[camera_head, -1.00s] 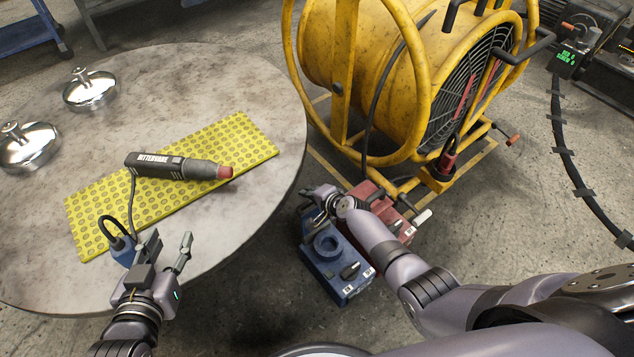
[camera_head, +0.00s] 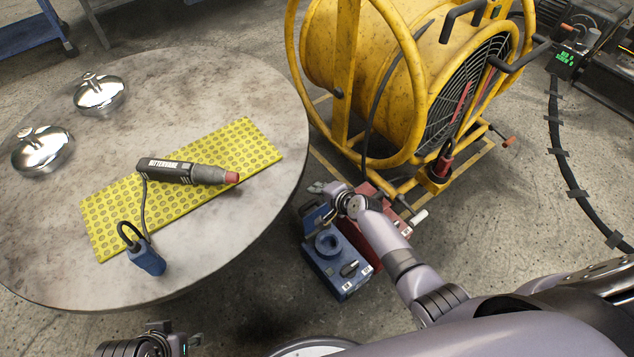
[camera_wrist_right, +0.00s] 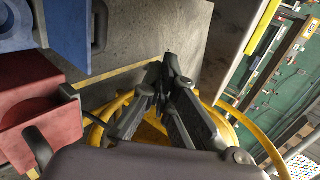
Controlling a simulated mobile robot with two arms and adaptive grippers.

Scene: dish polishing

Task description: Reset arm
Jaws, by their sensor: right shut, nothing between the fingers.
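My right gripper (camera_head: 316,188) is shut and empty, above the blue and red boxes on the floor. Its closed fingers also show in the right wrist view (camera_wrist_right: 168,70). My left gripper (camera_head: 172,338) is at the bottom edge, below the table's near edge and partly cut off, so its jaws are unclear. A black polishing tool (camera_head: 180,171) with a red tip lies on the yellow patterned mat (camera_head: 245,140). Its cord runs to a blue block (camera_head: 149,262) at the mat's near edge. Two shiny metal lids, the rear one (camera_head: 100,97) and the left one (camera_head: 42,152), sit on the table.
The round table (camera_head: 215,80) has bare room around the mat. A yellow drum fan (camera_head: 385,75) stands on the floor behind my right arm. A blue box (camera_head: 340,275) and a red box (camera_head: 385,235) sit below that arm. A dark cable (camera_head: 565,160) runs at right.

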